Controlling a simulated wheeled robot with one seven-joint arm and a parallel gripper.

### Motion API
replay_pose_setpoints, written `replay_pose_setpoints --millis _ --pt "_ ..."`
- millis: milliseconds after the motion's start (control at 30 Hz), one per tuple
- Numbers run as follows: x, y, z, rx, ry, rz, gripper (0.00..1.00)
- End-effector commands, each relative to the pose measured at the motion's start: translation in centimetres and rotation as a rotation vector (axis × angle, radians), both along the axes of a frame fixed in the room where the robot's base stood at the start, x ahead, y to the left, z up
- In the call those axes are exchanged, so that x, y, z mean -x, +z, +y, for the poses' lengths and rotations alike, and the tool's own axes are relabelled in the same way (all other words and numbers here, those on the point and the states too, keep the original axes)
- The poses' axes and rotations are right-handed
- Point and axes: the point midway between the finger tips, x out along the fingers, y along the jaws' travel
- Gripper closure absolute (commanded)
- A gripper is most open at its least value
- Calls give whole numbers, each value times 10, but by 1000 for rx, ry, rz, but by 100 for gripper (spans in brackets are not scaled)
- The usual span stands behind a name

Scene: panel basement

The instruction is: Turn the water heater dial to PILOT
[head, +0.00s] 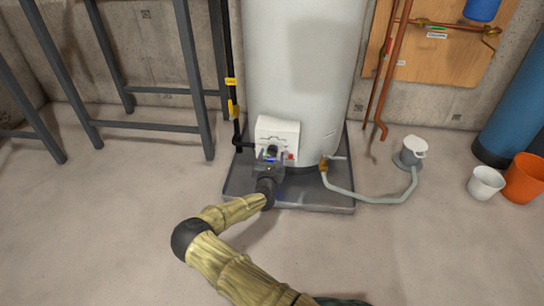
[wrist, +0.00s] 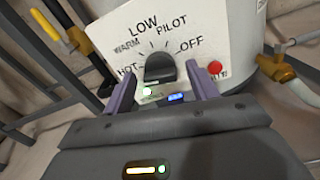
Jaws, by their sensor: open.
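The white water heater (head: 300,70) stands in a shallow grey pan, with a white control box (head: 278,130) low on its front. In the wrist view, the dark dial (wrist: 159,68) sits on the box's face (wrist: 110,20), with HOT, WARM, LOW, PILOT and OFF printed around it. PILOT is above and slightly right of the dial. I cannot tell where the dial points. My gripper (wrist: 162,76) is open, its two purple fingers on either side of the dial. Whether they touch it is unclear. In the head view my gripper (head: 268,160) hides part of the box's lower front.
A red button (wrist: 215,67) is right of the dial, near the right finger. A brass drain valve (head: 324,165) with a grey hose (head: 375,200) is to the right. A black pipe with a yellow valve handle (head: 233,108) runs left. The floor in front is clear.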

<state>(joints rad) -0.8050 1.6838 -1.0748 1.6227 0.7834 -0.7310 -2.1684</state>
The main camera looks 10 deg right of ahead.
Motion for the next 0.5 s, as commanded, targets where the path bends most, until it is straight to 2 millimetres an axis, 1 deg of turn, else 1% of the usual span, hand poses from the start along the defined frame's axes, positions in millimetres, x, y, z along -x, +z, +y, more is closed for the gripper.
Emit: replay_pose_setpoints --millis 33,167,433,467,500 --pt "-6 -2 -2 -1 1 -1 42" --pt "-15 0 -5 -1 0 -1 42" --pt "-16 1 -5 1 0 0 42" --pt "-16 1 -5 1 0 0 46" --pt "-16 1 -5 1 0 0 54"
